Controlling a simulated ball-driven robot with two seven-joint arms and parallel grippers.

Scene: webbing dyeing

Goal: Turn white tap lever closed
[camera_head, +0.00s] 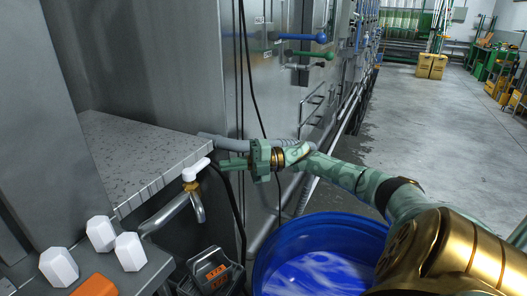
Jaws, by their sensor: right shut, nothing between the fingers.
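The white tap lever (196,169) sits on top of a brass tap valve (191,185), whose bent steel spout (199,208) hangs down at the edge of the speckled counter. The lever points up and to the right. My right gripper (224,164) comes in from the right with its green fingers pointing left, just beside the lever's right end. Its fingers are shut and hold nothing. I cannot tell whether a fingertip touches the lever. My left gripper is not in view.
A blue barrel (317,222) with blue and white contents stands below my right arm. A dark case (212,272) is beneath the tap. Steel cabinets with blue (303,37) and green levers stand behind.

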